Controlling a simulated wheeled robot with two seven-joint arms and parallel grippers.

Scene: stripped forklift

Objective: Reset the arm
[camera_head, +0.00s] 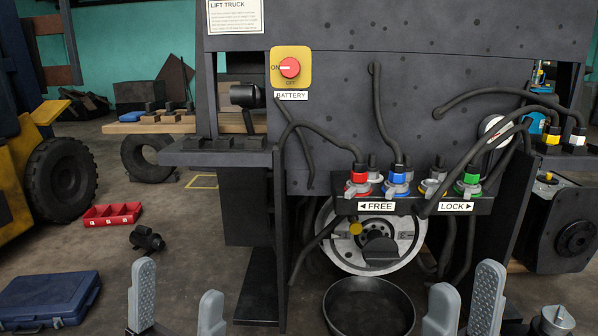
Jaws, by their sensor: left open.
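My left gripper (176,300) is at the bottom edge of the view, left of centre. Its two grey fingers stand upright and wide apart, with only floor between them. My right gripper (464,293) is at the bottom edge, right of centre. Its two grey fingers point up with a narrower gap and nothing visible between them. Both grippers show in front of the dark forklift body (345,120) and seem to touch nothing. My arms behind the fingers are mostly out of view.
A black round pan (368,308) lies between the grippers. Colored connectors, red (358,174), blue (397,179) and green (472,177), sit on a rack labelled FREE and LOCK. A blue case (48,300) and red tray (112,215) lie left. A grey metal part (553,320) stands lower right.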

